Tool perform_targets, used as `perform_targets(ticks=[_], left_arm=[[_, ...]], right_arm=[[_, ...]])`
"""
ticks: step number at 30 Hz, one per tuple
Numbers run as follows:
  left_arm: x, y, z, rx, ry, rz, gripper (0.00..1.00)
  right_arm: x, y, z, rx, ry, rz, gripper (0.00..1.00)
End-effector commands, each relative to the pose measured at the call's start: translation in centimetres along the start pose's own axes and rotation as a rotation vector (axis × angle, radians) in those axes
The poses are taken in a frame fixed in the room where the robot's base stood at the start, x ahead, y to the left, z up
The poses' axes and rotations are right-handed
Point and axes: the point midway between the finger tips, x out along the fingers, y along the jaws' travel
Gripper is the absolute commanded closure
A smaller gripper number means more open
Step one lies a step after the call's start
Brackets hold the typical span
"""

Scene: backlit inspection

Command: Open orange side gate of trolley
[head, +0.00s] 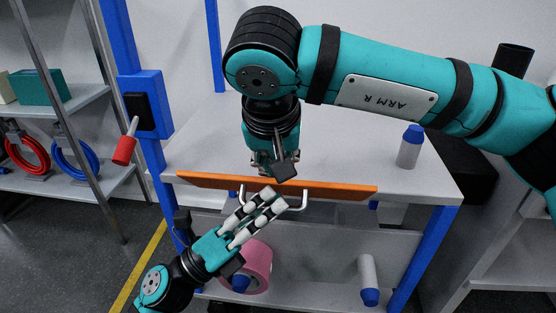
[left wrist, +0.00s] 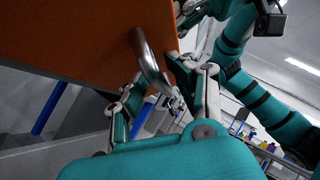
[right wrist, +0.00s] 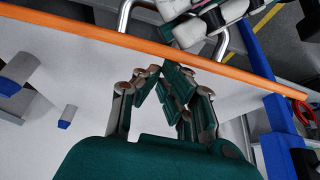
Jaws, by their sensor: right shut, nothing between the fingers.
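The orange side gate (head: 330,188) runs along the near edge of the trolley's grey top (head: 345,150), seen mostly from its upper edge. Its face fills the upper left of the left wrist view (left wrist: 80,35). A bent metal handle (head: 302,198) sticks out from its near side; it also shows in the left wrist view (left wrist: 148,62). My left gripper (head: 272,203) is at the handle, fingers apart, with the bar between them; contact is unclear. My right gripper (head: 272,168) is shut and empty, pointing down just behind the gate; its fingertips meet in the right wrist view (right wrist: 162,78).
A white bottle with a blue cap (head: 410,147) stands on the top at right. A pink roll (head: 255,268) and another bottle (head: 368,280) are on the lower shelf. A red-ended part (head: 124,150) hangs by the blue post at left.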

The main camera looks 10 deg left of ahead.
Motion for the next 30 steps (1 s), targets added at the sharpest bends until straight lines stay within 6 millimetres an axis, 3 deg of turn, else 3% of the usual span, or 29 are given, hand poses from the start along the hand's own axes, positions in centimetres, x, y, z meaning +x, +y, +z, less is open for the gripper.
perform_targets(ticks=[1,14,30], left_arm=[[0.1,-0.2,0.5,0.005,-0.013,-0.002,0.66],[-0.7,-0.3,0.6,0.003,-0.015,-0.004,0.66],[-10.7,-0.1,0.0,-0.001,-0.001,-0.003,0.66]], right_arm=[[0.5,-0.1,0.8,-0.014,-0.02,0.007,1.0],[0.6,0.0,0.8,-0.014,-0.022,0.01,1.0],[0.2,0.0,0.3,-0.005,-0.012,0.005,1.0]])
